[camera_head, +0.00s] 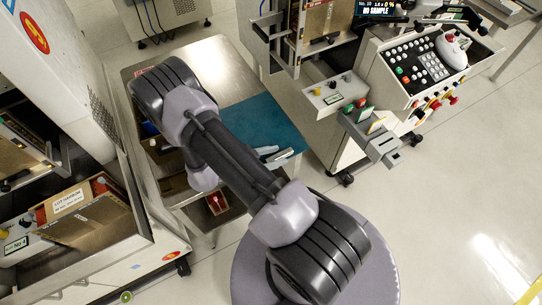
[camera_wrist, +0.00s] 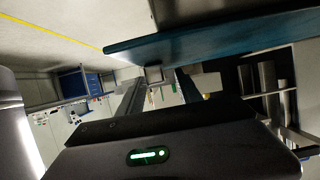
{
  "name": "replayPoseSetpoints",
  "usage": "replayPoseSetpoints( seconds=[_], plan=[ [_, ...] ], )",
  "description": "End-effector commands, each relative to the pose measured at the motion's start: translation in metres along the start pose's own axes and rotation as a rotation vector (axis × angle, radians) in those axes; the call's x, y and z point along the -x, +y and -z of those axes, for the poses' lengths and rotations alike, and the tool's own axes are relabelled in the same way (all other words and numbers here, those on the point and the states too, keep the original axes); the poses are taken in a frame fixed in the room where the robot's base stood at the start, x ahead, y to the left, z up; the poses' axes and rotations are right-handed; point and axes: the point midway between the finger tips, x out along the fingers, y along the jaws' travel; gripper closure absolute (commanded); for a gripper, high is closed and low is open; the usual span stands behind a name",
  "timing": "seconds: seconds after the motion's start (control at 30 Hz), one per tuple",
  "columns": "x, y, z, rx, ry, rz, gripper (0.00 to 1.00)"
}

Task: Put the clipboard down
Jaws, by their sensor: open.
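My gripper (camera_wrist: 160,78) is open in the wrist view, its two dark fingers apart. I see no clipboard between them. In the head view my arm hides most of the gripper. I cannot make out a clipboard for certain in either view. The steel table (camera_head: 221,73) carries a teal mat (camera_head: 250,122), whose edge also crosses the top of the wrist view (camera_wrist: 225,36). A small pale, greyish thing (camera_head: 279,156) shows at the mat's front edge, partly beside my arm; I cannot tell what it is.
A machine with an open bay (camera_head: 125,225) stands at the left, holding a brown, labelled box (camera_head: 72,200). The floor (camera_head: 460,190) at the lower right is clear.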

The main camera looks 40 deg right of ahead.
Motion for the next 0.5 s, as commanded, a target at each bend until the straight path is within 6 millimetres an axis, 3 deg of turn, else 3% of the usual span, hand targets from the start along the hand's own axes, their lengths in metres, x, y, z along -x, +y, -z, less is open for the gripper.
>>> replayPoseSetpoints(
  seconds=[0.3, 0.5],
  plan=[
    [0.082, -0.001, 0.005, -0.001, -0.001, 0.006, 0.58],
    [0.116, -0.001, 0.003, -0.001, -0.001, 0.002, 0.58]
  ],
)
